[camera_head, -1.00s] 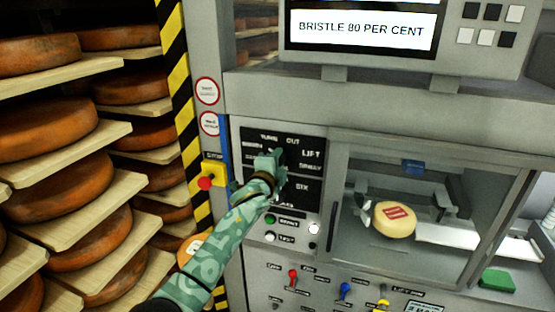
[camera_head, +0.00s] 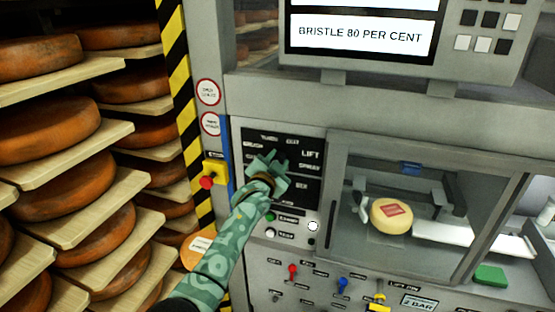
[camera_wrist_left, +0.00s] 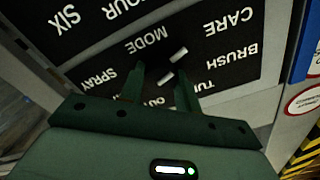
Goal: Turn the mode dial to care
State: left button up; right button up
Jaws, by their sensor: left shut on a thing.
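The mode dial (camera_wrist_left: 173,66) is on a black panel in front of my left wrist camera. That view shows the panel upside down, with the labels MODE, CARE (camera_wrist_left: 229,20), BRUSH, SPRAY, OUT and part of TURN. My left gripper (camera_wrist_left: 160,88) is shut on the dial, one finger on either side of it. Two short white marks show between the fingers; I cannot tell which label the dial points at. In the head view my left gripper (camera_head: 272,163) covers the dial and part of the panel (camera_head: 310,142). My right gripper is not in view.
A red stop button (camera_head: 206,183) on a yellow box is left of the panel. Right of it, a windowed chamber holds a cheese wheel (camera_head: 391,216). Small coloured switches (camera_head: 293,271) line the front below. Racks of cheese wheels (camera_head: 85,185) stand at left. A screen (camera_head: 362,32) reads BRISTLE 80 PER CENT.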

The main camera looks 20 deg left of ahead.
pick_arm(q)
jog(key=shift+f+n, duration=0.2)
jog(key=shift+n, duration=0.3)
jog(key=o, duration=1)
jog(key=shift+c, duration=0.2)
jog(key=shift+r, duration=0.1)
jog(key=shift+s, duration=0.1)
jog(key=s, duration=1.6)
jog(key=shift+a, duration=0.25)
